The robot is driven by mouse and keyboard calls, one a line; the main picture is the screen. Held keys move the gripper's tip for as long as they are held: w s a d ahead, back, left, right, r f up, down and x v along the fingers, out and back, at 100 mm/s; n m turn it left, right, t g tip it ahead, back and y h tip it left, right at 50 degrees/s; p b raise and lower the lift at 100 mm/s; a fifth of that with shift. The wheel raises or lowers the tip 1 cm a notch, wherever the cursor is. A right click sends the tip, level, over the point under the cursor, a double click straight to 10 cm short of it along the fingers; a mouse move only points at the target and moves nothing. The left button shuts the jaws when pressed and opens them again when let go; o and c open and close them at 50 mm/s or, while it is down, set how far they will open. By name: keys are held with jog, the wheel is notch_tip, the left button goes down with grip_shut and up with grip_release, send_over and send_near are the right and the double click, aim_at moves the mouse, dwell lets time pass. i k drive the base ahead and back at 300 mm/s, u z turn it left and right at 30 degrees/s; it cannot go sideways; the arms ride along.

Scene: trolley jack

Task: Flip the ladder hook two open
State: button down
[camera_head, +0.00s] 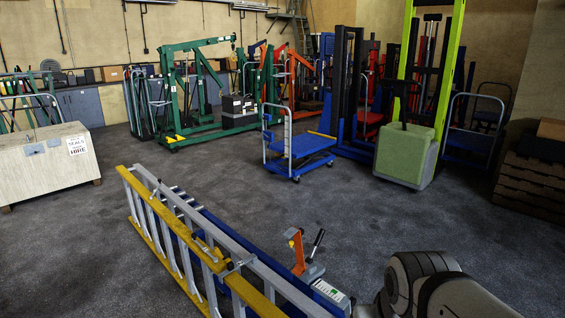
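A ladder with yellow rails (146,196) and grey metal rails and rungs runs from the left middle down to the bottom edge, where the frame cuts it off. Small metal hook-like fittings sit on it: one near its far end (157,188) and others around the middle, such as a metal bracket (239,265) across the rails. I cannot tell which fitting is ladder hook two, nor whether it is open or shut. Only a grey and black part of my arm shows at the bottom right; my gripper is out of the frame.
An orange upright piece (297,251) and a black handle (317,243) stand beside the ladder's right side. A blue platform cart (301,146), a green bin (404,155) and a beige chest (53,166) stand farther back. The dark floor between is clear.

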aim_at(252, 258)
jog(key=k, duration=1.25)
jog(key=u, duration=0.8)
jog(key=i, duration=1.05)
jog(key=u, duration=0.7)
jog(key=i, duration=2.15)
jog(key=z, duration=0.6)
jog(key=k, duration=0.9)
jog(key=z, duration=0.1)
